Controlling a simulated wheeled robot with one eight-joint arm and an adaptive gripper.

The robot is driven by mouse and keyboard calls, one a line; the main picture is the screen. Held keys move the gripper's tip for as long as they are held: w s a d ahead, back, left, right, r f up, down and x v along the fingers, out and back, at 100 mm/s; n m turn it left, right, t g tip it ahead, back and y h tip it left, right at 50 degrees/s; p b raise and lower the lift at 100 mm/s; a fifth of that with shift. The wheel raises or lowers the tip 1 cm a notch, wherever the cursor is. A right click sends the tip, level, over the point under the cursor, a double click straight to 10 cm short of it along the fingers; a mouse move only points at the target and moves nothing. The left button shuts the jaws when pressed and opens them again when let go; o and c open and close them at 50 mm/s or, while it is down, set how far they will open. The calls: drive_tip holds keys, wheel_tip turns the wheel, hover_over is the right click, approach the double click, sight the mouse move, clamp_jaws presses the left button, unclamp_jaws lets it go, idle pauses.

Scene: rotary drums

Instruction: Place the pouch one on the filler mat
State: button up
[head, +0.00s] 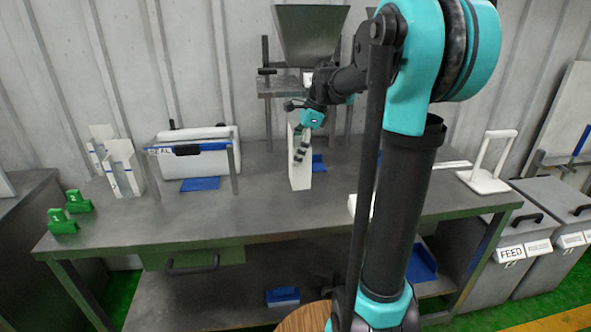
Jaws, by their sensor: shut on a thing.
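A tall white pouch (299,178) is upright in the middle of the table, in front of the hopper. My gripper (299,155) is shut on its upper part, coming from above and behind. A label on this pouch cannot be read. A blue mat (319,166), likely the filler mat, shows below the hopper (310,35), just right of the pouch and partly hidden by it. Whether the pouch's base touches the mat or the table cannot be told.
Other white pouches (122,168) stand at the table's left, near green numbered clips (62,222). A white sealer-like machine (195,155) has a blue mat (200,184) before it. A white stand (487,165) is at right. The table's (215,220) front middle is clear.

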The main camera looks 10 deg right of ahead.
sight(294, 169)
drive_tip(key=shift+a+f, duration=0.15)
drive_tip(key=shift+f, duration=2.8)
drive_tip(key=shift+f, duration=0.1)
drive_tip(key=o, duration=1.8)
